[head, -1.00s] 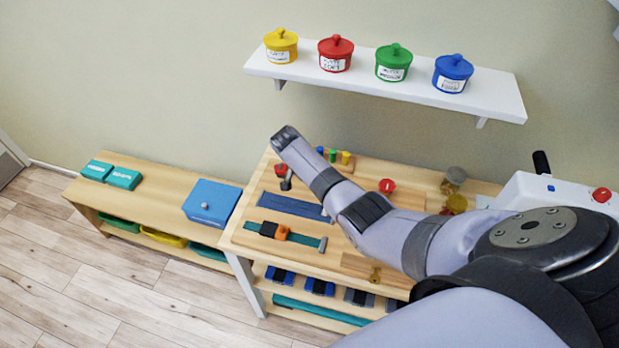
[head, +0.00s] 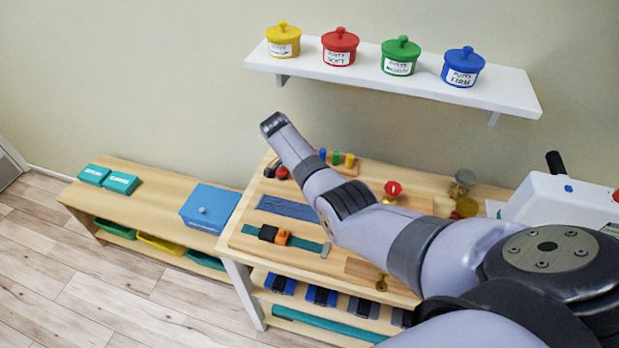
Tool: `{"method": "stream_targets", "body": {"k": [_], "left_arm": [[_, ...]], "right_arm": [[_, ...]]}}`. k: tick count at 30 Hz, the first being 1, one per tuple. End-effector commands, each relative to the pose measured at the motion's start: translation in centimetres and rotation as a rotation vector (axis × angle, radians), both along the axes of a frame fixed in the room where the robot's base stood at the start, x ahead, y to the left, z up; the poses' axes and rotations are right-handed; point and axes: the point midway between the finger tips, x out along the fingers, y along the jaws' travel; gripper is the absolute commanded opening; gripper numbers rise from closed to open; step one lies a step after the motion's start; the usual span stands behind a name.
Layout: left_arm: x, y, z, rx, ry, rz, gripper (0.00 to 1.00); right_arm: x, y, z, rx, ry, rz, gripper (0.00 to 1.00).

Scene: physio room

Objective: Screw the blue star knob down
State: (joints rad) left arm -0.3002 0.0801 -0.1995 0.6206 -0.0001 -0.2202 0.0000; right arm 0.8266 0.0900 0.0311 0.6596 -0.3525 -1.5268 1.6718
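I cannot make out a blue star knob for sure. A red star-shaped knob (head: 393,188) stands on the wooden table, just right of my arm. A small blue peg (head: 323,154) stands at the table's back, with green and yellow pegs beside it. Another red piece (head: 281,173) and a small dark piece sit by the table's back left corner. One arm of mine reaches in from the lower right across the table, its dark end raised over the back left corner. It hides part of the tabletop. I see no gripper fingers of either arm.
A blue mat (head: 289,207) and a teal strap with orange and black parts (head: 283,238) lie on the table (head: 240,246). A low bench (head: 150,207) with a blue box (head: 207,208) is at left. A shelf (head: 510,97) with lidded pots hangs above. A white machine (head: 540,200) stands at right.

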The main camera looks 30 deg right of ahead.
Motion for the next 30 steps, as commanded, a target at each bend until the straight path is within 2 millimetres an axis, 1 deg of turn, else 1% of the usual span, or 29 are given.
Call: {"method": "stream_targets", "body": {"k": [1, 9, 10, 18, 26, 30], "left_arm": [[0.0, -0.01, 0.03, 0.0, 0.0, 0.0, 0.33], [0.01, -0.01, 0.05, 0.0, 0.0, 0.0, 0.33], [0.01, -0.02, 0.05, 0.0, 0.0, 0.0, 0.33], [0.0, -0.03, 0.03, 0.0, 0.0, 0.0, 0.33], [-0.04, 0.0, 0.01, 0.0, 0.001, 0.0, 0.33], [-0.08, 0.05, 0.0, 0.0, 0.001, 0.0, 0.33]], "right_arm": [[0.34, -0.28, 0.52, -0.008, -0.01, -0.001, 0.06], [0.39, -0.31, 0.59, -0.009, -0.012, 0.0, 0.06], [0.39, -0.31, 0.59, -0.008, -0.012, 0.0, 0.36], [0.22, -0.17, 0.33, -0.004, -0.007, 0.001, 0.54], [0.13, -0.09, 0.19, -0.003, -0.004, 0.001, 0.54], [0.23, 0.22, 0.81, -0.002, -0.004, 0.002, 0.54]]}}
